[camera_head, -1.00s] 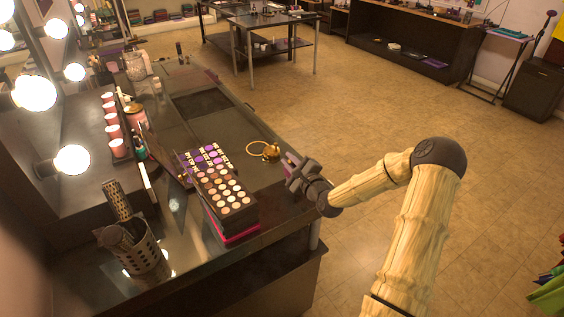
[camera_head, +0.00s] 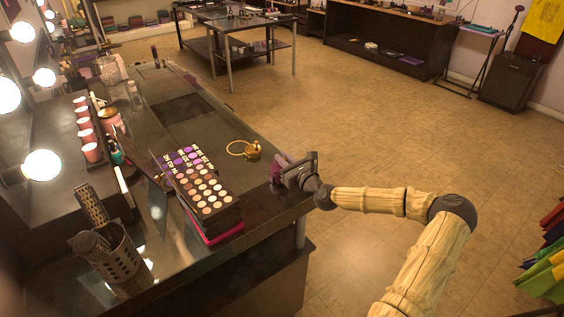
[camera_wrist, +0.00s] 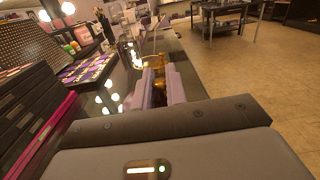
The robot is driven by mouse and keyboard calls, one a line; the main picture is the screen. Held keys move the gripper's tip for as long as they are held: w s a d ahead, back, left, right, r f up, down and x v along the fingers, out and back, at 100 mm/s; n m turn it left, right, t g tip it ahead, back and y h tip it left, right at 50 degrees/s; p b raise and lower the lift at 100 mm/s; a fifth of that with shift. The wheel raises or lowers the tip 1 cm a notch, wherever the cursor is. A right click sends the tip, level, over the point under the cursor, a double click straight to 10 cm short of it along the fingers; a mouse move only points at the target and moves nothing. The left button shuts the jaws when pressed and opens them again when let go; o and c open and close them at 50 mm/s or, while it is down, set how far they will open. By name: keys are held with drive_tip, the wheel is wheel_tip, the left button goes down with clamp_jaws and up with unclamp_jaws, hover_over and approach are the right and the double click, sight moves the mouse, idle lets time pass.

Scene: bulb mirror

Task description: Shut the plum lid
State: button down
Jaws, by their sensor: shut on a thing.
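My gripper (camera_head: 280,167) is at the right edge of the dark counter, beside the gold piece. Its lilac fingers show in the wrist view (camera_wrist: 158,90), close together on a small, mostly hidden thing. A plum-coloured patch shows at the fingertips in the head view, but I cannot separate lid from fingers there. No other plum lid stands out clearly. A gold round piece with a ring (camera_head: 246,150) lies on the counter just left of the gripper; gold also shows beyond the fingers in the wrist view (camera_wrist: 158,62).
A stack of open make-up palettes (camera_head: 207,195) stands left of the gripper. A perforated metal cup (camera_head: 112,255) with brushes, pink candles (camera_head: 86,130) and lit bulbs (camera_head: 42,165) are further left. The counter (camera_head: 205,125) beyond the gold piece is mostly clear. Open floor lies right.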

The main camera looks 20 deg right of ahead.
drive_tip(key=c, duration=1.5)
unclamp_jaws()
drive_tip(key=shift+f, duration=0.15)
drive_tip(key=b+v, duration=0.3)
drive_tip(key=v, duration=1.4)
drive_tip(key=shift+s+d, duration=0.1)
drive_tip(key=shift+s, duration=0.05)
